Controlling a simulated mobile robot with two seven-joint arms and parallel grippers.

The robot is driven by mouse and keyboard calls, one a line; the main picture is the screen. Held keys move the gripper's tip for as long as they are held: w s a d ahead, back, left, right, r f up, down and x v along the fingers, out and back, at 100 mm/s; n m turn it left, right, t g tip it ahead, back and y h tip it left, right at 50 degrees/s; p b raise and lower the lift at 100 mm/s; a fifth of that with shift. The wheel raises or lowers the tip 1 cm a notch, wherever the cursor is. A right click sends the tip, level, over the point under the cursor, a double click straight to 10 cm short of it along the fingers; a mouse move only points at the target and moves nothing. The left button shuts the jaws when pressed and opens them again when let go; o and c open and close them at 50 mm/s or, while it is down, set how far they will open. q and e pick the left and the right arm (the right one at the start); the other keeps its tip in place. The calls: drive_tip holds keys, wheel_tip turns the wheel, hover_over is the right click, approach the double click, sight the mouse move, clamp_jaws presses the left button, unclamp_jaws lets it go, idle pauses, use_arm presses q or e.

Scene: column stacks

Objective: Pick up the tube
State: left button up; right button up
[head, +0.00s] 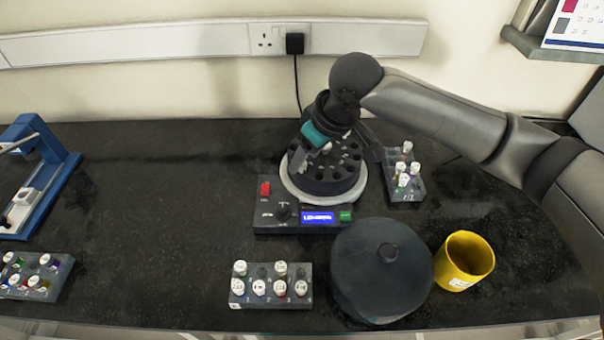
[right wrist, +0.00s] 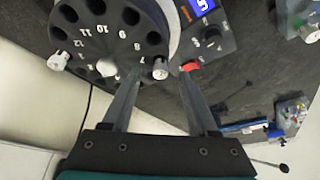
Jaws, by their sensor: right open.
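A round dark rotor (head: 325,178) with numbered holes sits on the centrifuge base (head: 262,222). In the right wrist view, a white-capped tube (right wrist: 160,70) stands in a rotor hole near the rim. A second white-capped tube (right wrist: 58,61) sits in another hole farther left. My right gripper (right wrist: 162,82) is open above the rotor, pointing down. In the picture the first tube's cap lies between its fingertips, with a gap on each side; I cannot tell the height between them. My left gripper is not in view.
A dark round lid (head: 381,268) and a yellow cup (head: 464,261) stand in front. Tube racks stand front centre (head: 270,302), right of the rotor (head: 408,192) and far left (head: 35,290). A blue device (head: 60,172) is at left. The left-centre counter is clear.

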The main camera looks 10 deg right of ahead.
drive_tip(key=shift+x, duration=0.9)
clamp_jaws()
